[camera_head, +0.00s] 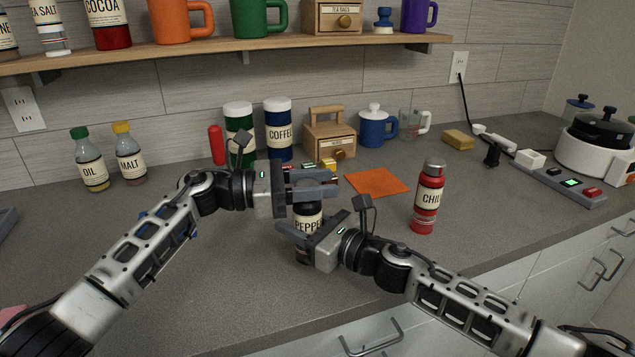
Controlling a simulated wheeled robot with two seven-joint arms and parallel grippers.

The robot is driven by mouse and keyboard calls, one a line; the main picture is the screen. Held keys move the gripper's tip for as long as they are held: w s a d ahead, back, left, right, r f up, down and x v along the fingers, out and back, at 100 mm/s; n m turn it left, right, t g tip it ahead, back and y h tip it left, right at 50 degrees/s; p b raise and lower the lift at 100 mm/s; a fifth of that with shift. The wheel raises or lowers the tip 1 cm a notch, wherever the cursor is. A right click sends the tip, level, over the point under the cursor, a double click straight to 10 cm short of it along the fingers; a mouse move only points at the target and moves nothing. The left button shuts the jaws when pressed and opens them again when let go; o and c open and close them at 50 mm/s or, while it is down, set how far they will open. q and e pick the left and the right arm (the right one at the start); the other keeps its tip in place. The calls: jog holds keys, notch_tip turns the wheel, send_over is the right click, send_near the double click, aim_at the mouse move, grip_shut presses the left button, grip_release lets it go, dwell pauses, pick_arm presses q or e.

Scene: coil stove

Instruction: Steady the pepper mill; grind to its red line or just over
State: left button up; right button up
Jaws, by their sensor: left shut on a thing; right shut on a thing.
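The dark pepper mill (308,221) stands upright on the grey counter, with a pale label reading "PEPPER". My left gripper (322,184) comes in from the left and is shut on the mill's top, hiding most of it. My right gripper (305,229) comes in from the lower right and is shut on the mill's lower body. Its fingers cover part of the label and the base. I cannot make out the red line or the level inside the mill.
A red chili bottle (427,197) stands to the right of the mill, and an orange cloth (376,182) lies behind it. Coffee canister (278,132), wooden box (329,139) and blue mug (375,128) line the wall. Oil (90,163) and malt (129,155) bottles stand left.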

pick_arm(q)
jog(key=shift+f, duration=0.15)
jog(key=o, duration=1)
jog(key=shift+a, duration=0.15)
jog(key=s+a, duration=0.1)
jog(key=a, duration=1)
jog(key=shift+s+a, duration=0.2)
jog(key=shift+a, duration=0.15)
